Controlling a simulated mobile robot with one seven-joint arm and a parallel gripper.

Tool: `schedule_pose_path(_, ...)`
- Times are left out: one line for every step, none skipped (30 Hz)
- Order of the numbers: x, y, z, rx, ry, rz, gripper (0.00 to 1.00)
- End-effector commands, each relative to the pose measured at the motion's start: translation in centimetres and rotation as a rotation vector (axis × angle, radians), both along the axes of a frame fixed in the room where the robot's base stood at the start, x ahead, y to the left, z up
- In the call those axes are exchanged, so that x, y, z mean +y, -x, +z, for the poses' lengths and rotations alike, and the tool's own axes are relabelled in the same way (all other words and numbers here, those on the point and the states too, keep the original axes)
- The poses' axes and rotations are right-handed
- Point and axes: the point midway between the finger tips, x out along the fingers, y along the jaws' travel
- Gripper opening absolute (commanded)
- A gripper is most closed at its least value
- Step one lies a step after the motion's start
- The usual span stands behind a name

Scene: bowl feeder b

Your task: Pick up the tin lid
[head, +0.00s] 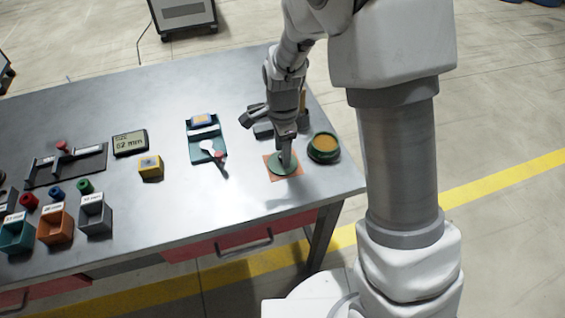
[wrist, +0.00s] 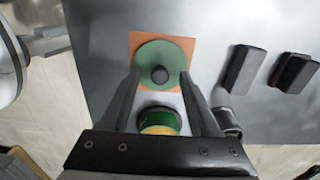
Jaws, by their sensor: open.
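The tin lid (head: 281,165) is a flat green disc lying on an orange square mat (head: 290,176) near the table's right end. In the wrist view the lid (wrist: 153,58) shows a dark round knob (wrist: 160,75) at its middle. My gripper (head: 286,160) points down over the lid in the head view and partly hides it. In the wrist view my gripper (wrist: 160,80) is open, with one finger on each side of the knob and nothing held. I cannot tell whether the fingertips touch the lid.
A green round tin (head: 323,147) with yellow-orange contents stands right of the mat; it also shows between my fingers' bases in the wrist view (wrist: 158,121). Dark blocks (head: 264,131) stand behind. A teal tray (head: 206,146) and yellow box (head: 150,167) are left. The table front near the mat is clear.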

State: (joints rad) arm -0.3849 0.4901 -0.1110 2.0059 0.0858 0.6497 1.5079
Motion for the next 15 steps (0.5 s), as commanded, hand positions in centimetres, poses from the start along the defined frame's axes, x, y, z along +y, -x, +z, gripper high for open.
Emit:
schedule_pose_path(-0.01,0.03,-0.31,0.001,0.000,0.000,0.62)
schedule_pose_path(-0.01,0.02,-0.37,0.001,0.000,0.000,0.62)
schedule_pose_path(-0.01,0.02,-0.39,0.001,0.000,0.000,0.62)
schedule_pose_path(0.01,0.01,-0.37,0.001,0.000,0.000,0.62)
schedule_pose_path(0.00,0.01,-0.36,0.000,0.000,0.000,0.62)
schedule_pose_path(0.01,0.01,-0.34,0.000,0.000,0.000,0.62)
schedule_pose_path(0.01,0.01,-0.34,0.000,0.000,0.000,0.62)
schedule_pose_path(0.01,0.01,-0.33,0.000,0.000,0.000,0.62)
schedule_pose_path(0.01,0.01,-0.33,0.000,0.000,0.000,0.55)
schedule_pose_path(0.00,0.01,-0.33,0.000,0.000,0.000,0.50)
schedule_pose_path(0.01,0.00,-0.32,0.000,0.000,0.000,0.44)
schedule_pose_path(0.00,0.01,-0.32,0.000,0.000,0.000,0.37)
schedule_pose_path(0.00,0.00,-0.32,0.000,0.000,0.000,0.32)
schedule_pose_path(0.00,0.00,-0.31,0.000,0.000,0.000,0.26)
schedule_pose_path(0.00,0.00,-0.31,0.000,0.000,0.000,0.19)
